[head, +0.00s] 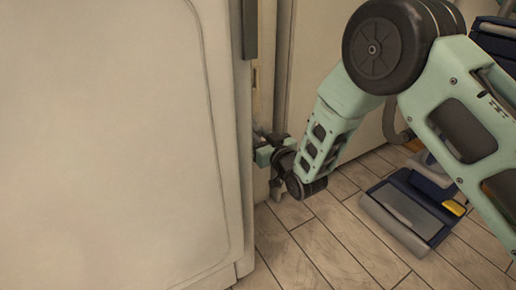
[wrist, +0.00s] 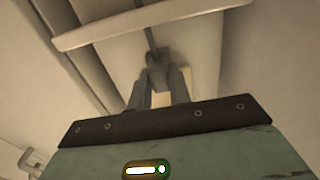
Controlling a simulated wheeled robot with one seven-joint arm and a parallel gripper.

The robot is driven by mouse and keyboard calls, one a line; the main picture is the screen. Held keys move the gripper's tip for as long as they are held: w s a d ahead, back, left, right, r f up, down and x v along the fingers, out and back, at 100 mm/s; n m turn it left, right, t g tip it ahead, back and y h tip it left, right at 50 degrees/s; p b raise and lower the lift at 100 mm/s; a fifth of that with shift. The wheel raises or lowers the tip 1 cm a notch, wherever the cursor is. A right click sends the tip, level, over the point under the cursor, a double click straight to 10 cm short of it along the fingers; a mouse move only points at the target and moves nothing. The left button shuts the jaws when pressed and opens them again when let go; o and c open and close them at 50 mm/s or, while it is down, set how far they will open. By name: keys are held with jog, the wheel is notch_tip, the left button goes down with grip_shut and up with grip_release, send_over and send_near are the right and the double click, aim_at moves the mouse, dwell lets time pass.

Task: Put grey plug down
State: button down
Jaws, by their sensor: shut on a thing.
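In the head view my gripper (head: 263,150) is low at the far end of my arm, by the narrow gap beside a large cream panel. The plug is too small and hidden to make out there. I cannot tell whether it touches any surface.
The large cream panel (head: 110,140) fills the left of the head view, close beside my gripper. A pale wall (head: 320,50) stands behind. A dark blue and grey device (head: 410,208) lies on the tiled floor (head: 300,250) at right. The front floor is clear.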

jog(key=f+b, duration=0.2)
jog(key=f, duration=0.1)
jog(key=shift+w+a+f+b, duration=0.2)
jog(key=shift+w+f+b, duration=0.1)
jog(key=shift+f+b, duration=0.1)
jog(key=shift+r, duration=0.2)
jog(key=shift+f, duration=0.2)
jog(key=c, duration=1.3)
grip_release()
